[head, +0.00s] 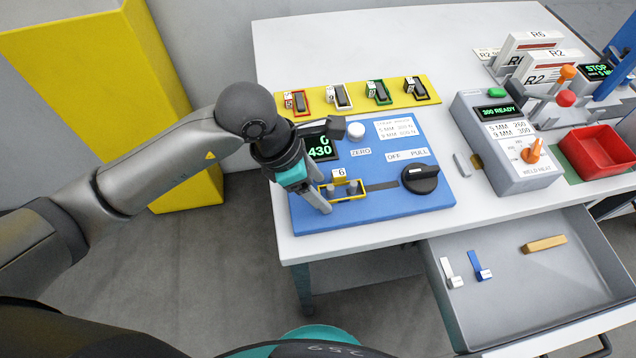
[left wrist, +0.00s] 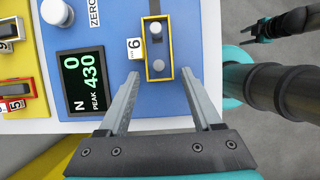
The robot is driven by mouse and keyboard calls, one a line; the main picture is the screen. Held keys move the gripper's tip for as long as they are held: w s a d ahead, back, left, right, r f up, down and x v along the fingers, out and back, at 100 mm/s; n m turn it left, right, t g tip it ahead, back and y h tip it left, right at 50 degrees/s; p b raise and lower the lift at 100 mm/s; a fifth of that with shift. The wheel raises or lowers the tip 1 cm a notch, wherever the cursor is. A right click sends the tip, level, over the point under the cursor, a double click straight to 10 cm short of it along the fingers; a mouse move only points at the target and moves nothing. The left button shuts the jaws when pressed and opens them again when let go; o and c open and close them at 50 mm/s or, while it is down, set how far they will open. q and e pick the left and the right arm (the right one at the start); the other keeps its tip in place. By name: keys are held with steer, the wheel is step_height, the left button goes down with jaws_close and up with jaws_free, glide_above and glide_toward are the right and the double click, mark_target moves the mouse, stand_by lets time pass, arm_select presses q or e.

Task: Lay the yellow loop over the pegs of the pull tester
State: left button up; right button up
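The yellow loop (head: 352,199) is a thin rectangle with a white tag marked 6. It lies around the two pegs of the blue pull tester (head: 400,206), as the left wrist view also shows, with the loop (left wrist: 147,60) enclosing both pegs. My left gripper (head: 321,196) is at the loop's left end, just above the tester. Its fingers (left wrist: 163,85) are apart, on either side of the loop's near end, with a gap to it and nothing gripped. My right gripper (left wrist: 249,33) shows small at the upper right in the left wrist view, over the floor; its opening is unclear.
The tester has a black OFF/PULL knob (head: 420,179), a white ZERO button (head: 356,130) and a display reading 0, peak 430. A yellow strip (head: 286,101) behind holds several tagged loops. A grey welder (head: 515,178) stands right. An open drawer (head: 510,292) juts out in front.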

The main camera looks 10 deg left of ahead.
arm_select(q)
steer(key=shift+o, duration=0.8)
steer(key=d+r+p+v, duration=0.1)
steer(key=p+v, duration=0.5)
steer(key=v, duration=1.5)
steer(key=shift+w+d+r+p, duration=0.3)
steer(key=shift+d+r, duration=0.1)
steer(key=shift+d, duration=0.15)
